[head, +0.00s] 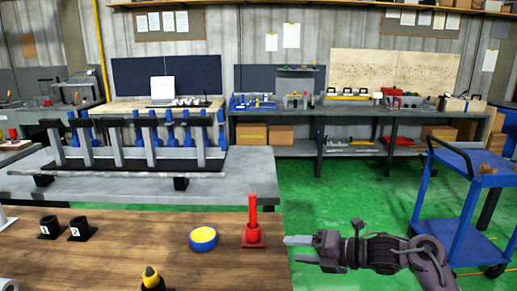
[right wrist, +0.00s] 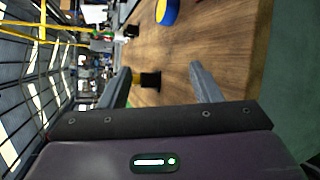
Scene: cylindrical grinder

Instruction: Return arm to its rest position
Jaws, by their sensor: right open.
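My right gripper (head: 300,250) is open and empty, held out to the right of the wooden table's edge in the head view, with its fingers pointing left. In the right wrist view its two fingers (right wrist: 163,85) stand wide apart, with nothing between them in their grasp. The right arm comes in from the lower right of the head view. My left gripper does not show in either view.
The wooden table (head: 130,249) bears a red post on a base (head: 252,236), a yellow-topped blue round container (head: 203,239), a yellow-tipped item in a black holder (head: 151,278) and two numbered black holders (head: 80,229). A blue cart (head: 465,190) stands right; green floor lies between.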

